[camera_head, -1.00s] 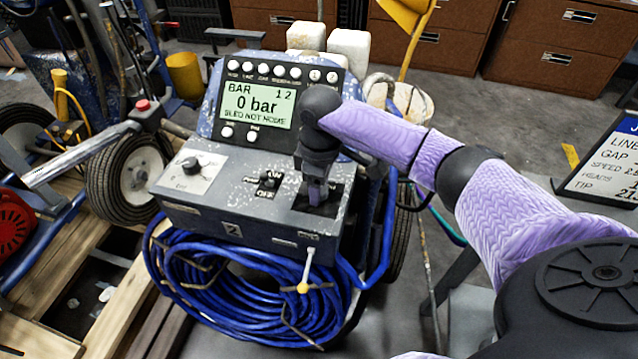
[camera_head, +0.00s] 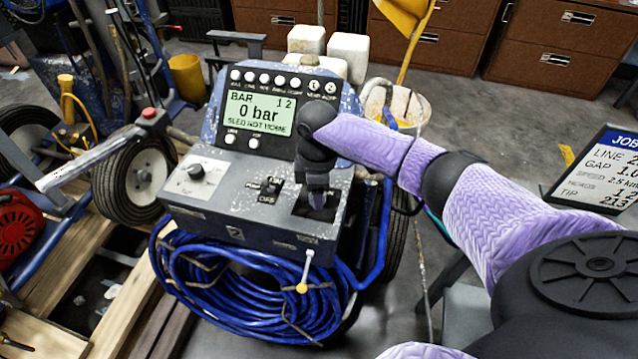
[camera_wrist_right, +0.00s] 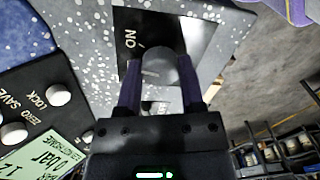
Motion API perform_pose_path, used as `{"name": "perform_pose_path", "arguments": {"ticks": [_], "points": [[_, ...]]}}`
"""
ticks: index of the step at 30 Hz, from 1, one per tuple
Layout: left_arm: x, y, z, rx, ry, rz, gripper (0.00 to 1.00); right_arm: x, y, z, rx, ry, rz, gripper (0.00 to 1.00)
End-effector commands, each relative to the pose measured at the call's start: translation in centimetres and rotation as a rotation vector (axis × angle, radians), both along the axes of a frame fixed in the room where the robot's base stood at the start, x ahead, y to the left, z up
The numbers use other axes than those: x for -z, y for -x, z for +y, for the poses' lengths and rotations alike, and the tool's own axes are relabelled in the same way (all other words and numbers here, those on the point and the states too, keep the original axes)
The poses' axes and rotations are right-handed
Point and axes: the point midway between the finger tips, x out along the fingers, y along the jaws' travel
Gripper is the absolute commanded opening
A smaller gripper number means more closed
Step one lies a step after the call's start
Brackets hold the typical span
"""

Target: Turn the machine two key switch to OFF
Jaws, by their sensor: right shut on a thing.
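The machine (camera_head: 335,225) has a speckled grey console; its front showed a "2" plate. The key switch is in the dark square recess (camera_head: 302,207) at the console's right, mostly hidden by my gripper in the head view. My right gripper (camera_head: 318,203) points down into that recess. In the right wrist view, its two purple fingers stand on either side of a rounded grey key head (camera_wrist_right: 188,72) and are shut on it. An "ON" label shows upside down beside it on the black plate (camera_wrist_right: 130,22). The OFF mark there is hidden. My left gripper is out of view.
A screen (camera_head: 258,112) reads 0 bar and "SLED NOT HOME". A separate ON/OFF toggle (camera_head: 270,186) and a dial (camera_head: 196,172) sit left of the recess. Coiled blue hose (camera_head: 230,290) hangs below. A job board (camera_head: 600,170) stands at right.

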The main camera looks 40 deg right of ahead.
Motion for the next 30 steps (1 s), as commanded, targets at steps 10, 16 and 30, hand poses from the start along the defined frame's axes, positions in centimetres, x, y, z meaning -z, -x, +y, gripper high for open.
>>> {"name": "perform_pose_path", "arguments": {"ticks": [10,16,30], "points": [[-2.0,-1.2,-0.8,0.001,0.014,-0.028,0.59,-0.2,0.0,0.1,-0.321,-0.001,0.000,0.00],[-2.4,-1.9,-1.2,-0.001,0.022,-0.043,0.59,-0.1,0.0,0.0,-0.479,-0.001,0.000,0.00],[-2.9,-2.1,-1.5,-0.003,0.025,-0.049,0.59,0.0,-0.1,0.1,-0.691,-0.002,-0.002,0.00]]}}
